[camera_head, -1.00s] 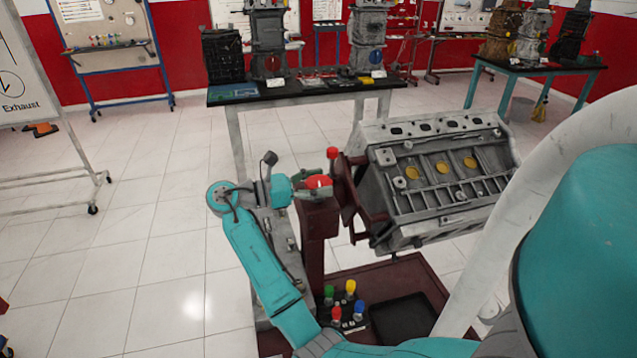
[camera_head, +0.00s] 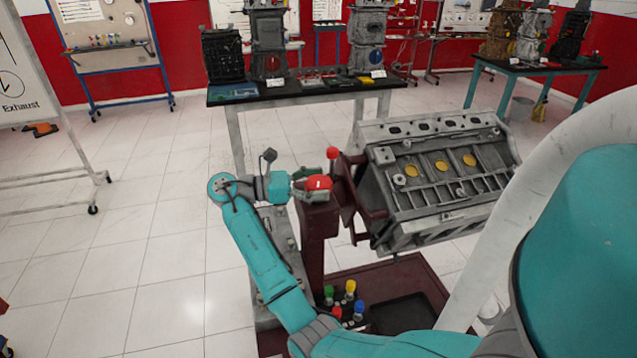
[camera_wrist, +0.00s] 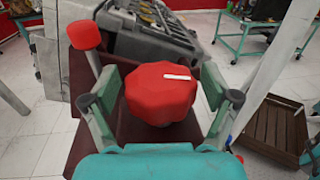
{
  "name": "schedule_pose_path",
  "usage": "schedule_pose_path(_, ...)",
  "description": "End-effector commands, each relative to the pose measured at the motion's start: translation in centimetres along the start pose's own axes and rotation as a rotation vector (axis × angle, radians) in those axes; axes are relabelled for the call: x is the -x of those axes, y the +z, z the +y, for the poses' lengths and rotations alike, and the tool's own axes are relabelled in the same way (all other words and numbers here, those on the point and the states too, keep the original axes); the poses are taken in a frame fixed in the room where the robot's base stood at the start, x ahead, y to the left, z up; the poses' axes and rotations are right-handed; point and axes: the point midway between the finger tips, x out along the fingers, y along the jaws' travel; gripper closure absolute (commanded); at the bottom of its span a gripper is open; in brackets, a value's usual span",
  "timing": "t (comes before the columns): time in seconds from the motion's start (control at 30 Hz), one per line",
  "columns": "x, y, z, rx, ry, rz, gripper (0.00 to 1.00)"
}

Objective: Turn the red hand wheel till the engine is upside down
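The red hand wheel (camera_head: 319,183) sits on top of the dark red stand post, left of the engine. In the wrist view the wheel (camera_wrist: 160,92) has a white mark on its top, right of its middle. My gripper (camera_wrist: 163,95) is open, with one finger on each side of the wheel; narrow gaps seem to show at both sides. In the head view my gripper (camera_head: 305,184) reaches the wheel from the left. The grey engine block (camera_head: 430,180) hangs on the stand's right side, tilted, with its deck and yellow discs facing up and toward me.
A red-knobbed lever (camera_head: 333,153) rises close beside the wheel. The stand's base (camera_head: 385,280) carries colored-cap bottles (camera_head: 345,300) and a black tray (camera_head: 402,318). A table with engine parts (camera_head: 305,92) stands behind.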

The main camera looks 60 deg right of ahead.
Motion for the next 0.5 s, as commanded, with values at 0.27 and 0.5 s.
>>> schedule_pose_path(0.27, 0.0, 0.1, 0.0, -0.002, 0.001, 0.0, 0.07)
schedule_pose_path(0.5, 0.1, 2.0, 0.0, -0.007, 0.001, 0.001, 0.07)
